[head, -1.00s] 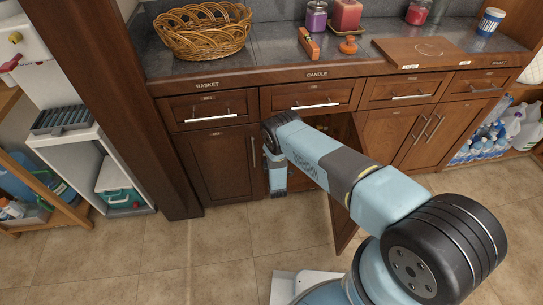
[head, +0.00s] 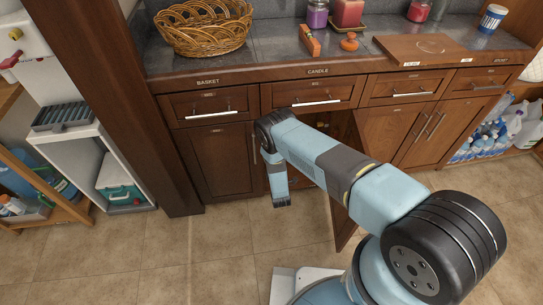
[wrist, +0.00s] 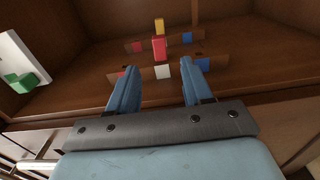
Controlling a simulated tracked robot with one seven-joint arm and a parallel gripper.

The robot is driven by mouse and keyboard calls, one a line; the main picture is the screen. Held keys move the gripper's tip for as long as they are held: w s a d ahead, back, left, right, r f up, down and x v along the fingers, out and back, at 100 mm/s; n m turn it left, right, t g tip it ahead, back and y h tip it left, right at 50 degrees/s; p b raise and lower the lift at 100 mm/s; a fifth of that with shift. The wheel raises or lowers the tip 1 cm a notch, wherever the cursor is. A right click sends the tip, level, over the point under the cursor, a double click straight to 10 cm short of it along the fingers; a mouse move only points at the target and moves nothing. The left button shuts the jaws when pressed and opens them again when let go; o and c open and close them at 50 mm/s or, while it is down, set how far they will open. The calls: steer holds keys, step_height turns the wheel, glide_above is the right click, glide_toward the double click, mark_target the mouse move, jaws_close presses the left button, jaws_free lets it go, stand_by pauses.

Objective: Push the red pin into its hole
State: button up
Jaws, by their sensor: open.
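In the wrist view a red pin (wrist: 159,48) stands upright, raised above a wooden bar (wrist: 180,70) inside the open cabinet. Red, white and blue patches show on this bar. My gripper (wrist: 159,67) is open, its two blue fingers spread with nothing between them. The fingers point into the cabinet, and the red pin appears beyond them, between the fingertips in the picture. I cannot see the pin's hole or its lower end clearly. In the head view my gripper (head: 281,201) hangs in front of the cabinet; the pin is hidden there.
A second wooden bar (wrist: 150,44) behind carries a raised yellow pin (wrist: 158,26) and coloured patches. A white tray (wrist: 22,62) with a green piece is at the cabinet's left. The open cabinet door (head: 343,215) stands right of my gripper.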

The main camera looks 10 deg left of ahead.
steer(key=v, duration=0.7)
steer(key=shift+s, duration=0.25)
